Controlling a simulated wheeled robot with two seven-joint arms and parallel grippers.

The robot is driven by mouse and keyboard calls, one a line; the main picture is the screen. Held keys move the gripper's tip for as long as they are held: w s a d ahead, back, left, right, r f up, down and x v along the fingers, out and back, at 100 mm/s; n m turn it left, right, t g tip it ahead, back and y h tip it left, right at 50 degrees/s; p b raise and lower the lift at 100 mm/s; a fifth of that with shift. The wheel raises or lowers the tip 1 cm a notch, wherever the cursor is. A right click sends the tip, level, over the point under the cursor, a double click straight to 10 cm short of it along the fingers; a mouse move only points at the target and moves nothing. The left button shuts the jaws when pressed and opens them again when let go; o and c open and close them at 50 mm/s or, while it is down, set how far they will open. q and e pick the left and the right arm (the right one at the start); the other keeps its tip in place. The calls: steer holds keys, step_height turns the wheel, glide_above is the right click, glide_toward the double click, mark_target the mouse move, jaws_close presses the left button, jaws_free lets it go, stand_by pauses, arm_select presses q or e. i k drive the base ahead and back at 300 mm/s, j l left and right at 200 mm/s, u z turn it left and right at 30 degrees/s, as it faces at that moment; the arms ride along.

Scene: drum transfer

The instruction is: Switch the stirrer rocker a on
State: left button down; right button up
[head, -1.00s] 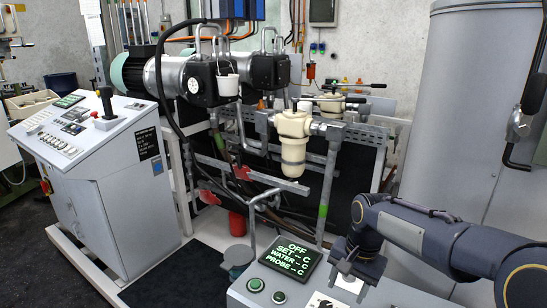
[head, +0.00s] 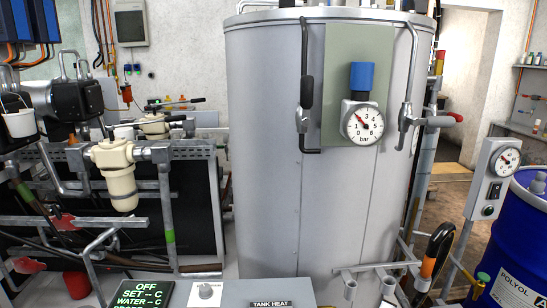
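A grey box on a post (head: 489,185) stands at the right, beside the blue drum. It carries a round dial (head: 506,161), a dark knob or switch (head: 493,190) and a small black switch (head: 488,210) low on its face. The small switch may be a rocker; its setting and any lettering are too small to read. I cannot tell whether it is stirrer rocker a. Neither of my grippers is in view.
A large grey tank (head: 318,220) with a bar gauge (head: 362,122) fills the middle. A blue POLYOL drum (head: 522,245) stands at the right edge. A panel marked TANK HEAT (head: 230,294) and a green-lettered display (head: 140,295) lie at the bottom. Pipework is at the left.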

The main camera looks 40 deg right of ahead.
mark_target(495, 191)
steer(key=z, duration=2.65)
